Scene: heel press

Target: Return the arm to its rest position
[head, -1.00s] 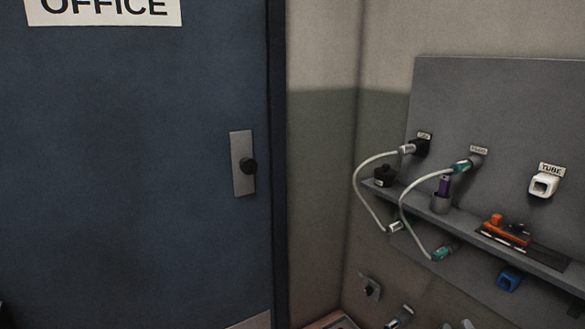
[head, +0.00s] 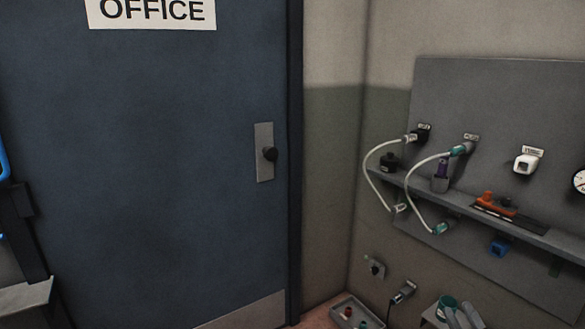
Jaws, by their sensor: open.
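My gripper and arm are not clearly visible in the head view, so I cannot tell the arm's pose. The blue door (head: 150,150) with an OFFICE sign (head: 150,11) fills the left and middle of the view. A grey wall panel (head: 470,100) with a shelf stands at the right. Two pale hoses (head: 369,170) curve down from its upper fittings to fittings below the shelf.
The shelf (head: 408,183) holds a purple item in a cup (head: 440,178) and an orange tool (head: 487,198). A tray (head: 345,303) and pale finger-like shapes (head: 463,316) lie low at right. A dark frame (head: 18,235) with blue parts stands at the left edge.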

